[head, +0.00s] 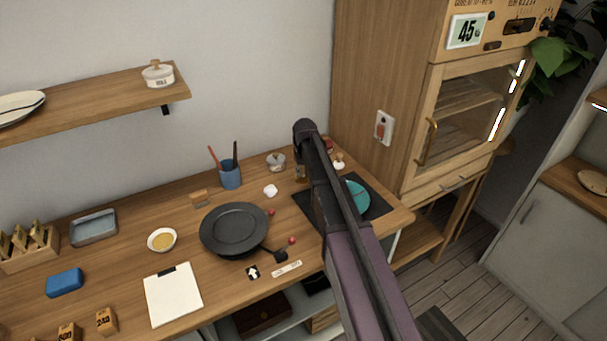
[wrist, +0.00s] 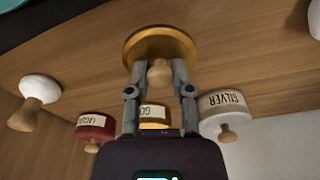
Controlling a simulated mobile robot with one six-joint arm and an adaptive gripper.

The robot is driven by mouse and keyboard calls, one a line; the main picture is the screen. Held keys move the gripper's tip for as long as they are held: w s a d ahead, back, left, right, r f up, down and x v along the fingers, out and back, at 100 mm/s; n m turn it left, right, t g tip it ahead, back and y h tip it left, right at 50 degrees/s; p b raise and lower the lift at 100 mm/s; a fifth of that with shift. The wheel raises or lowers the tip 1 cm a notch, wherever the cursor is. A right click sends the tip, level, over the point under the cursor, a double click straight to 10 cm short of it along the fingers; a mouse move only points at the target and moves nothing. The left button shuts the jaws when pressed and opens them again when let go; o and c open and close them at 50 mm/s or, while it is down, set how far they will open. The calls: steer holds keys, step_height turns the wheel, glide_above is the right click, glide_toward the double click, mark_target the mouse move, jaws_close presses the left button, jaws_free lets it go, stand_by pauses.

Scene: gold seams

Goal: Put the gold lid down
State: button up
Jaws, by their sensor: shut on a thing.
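In the wrist view my gripper (wrist: 158,72) is shut on the wooden knob of the gold lid (wrist: 160,40), a round gold disc. The lid shows against the wooden tabletop; I cannot tell whether it touches it. Behind the fingers is the gold jar (wrist: 154,113), its label reading "GO" and partly hidden. In the head view my arm hides most of the gripper, and the lid cannot be made out.
The silver jar (wrist: 228,103) and red jar (wrist: 94,127) flank the gold one. A white piece with a wooden knob (wrist: 36,98) stands farther left. A dark mat (head: 312,208) with a teal dish (head: 356,194) and a black pan (head: 234,230) are nearby.

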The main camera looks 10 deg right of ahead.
mark_target(304, 180)
steer(key=shift+f, duration=0.15)
steer(key=o, duration=0.9)
steer(key=shift+c, duration=0.2)
step_height(304, 180, up, 12)
steer(key=s+p, duration=0.1)
steer(key=p, duration=1.1)
steer(key=shift+s, duration=0.25)
steer(key=s+g, duration=0.1)
steer(key=s, duration=2.6)
steer(key=shift+s+m, duration=0.3)
